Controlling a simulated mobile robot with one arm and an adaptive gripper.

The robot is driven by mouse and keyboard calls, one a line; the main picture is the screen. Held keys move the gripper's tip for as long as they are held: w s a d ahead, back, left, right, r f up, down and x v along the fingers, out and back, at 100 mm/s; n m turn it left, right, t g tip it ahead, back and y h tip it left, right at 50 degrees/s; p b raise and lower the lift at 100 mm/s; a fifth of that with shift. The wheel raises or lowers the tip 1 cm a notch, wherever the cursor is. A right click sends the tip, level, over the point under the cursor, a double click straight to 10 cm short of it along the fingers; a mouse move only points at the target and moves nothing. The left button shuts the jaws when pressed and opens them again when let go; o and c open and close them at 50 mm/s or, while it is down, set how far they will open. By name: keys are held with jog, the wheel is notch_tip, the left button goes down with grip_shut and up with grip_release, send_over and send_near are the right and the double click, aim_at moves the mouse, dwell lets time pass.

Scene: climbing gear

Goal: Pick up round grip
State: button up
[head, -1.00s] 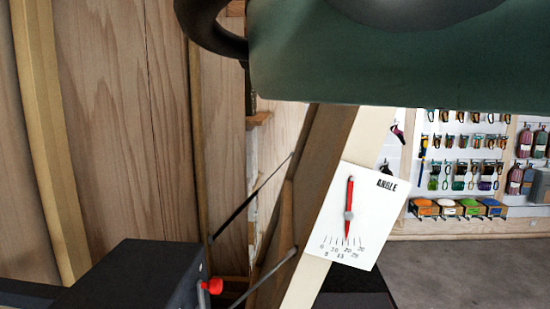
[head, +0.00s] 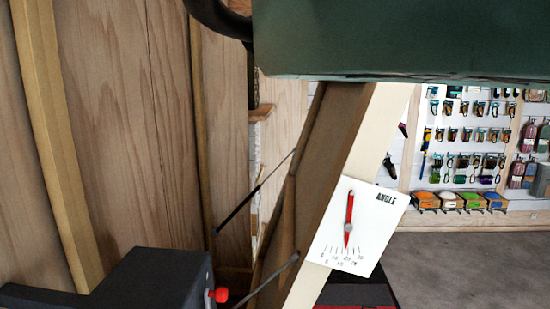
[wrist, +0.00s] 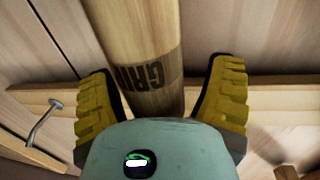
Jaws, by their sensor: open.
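The round grip (wrist: 145,45) is a pale wooden cylinder with dark "GRIP" lettering. In the wrist view it runs from the top edge down between the two yellow ribbed fingers of my gripper (wrist: 163,72). The gripper is open. Gaps show on both sides of the cylinder, the right one wider at the fingertips. The grip's lower end is hidden behind the teal gripper body. Neither the round grip nor my gripper can be made out in the head view.
A wooden beam (wrist: 275,92) crosses behind the grip. In the head view stand an angle gauge card (head: 365,245), a large dark green shape (head: 400,40), a black box with a red knob (head: 165,280), and racks of climbing gear (head: 465,140).

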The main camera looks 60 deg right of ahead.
jog(key=shift+w+d, duration=0.2)
jog(key=shift+d, duration=0.05)
jog(key=shift+c, duration=0.4)
jog(key=shift+s+a, duration=0.1)
grip_shut()
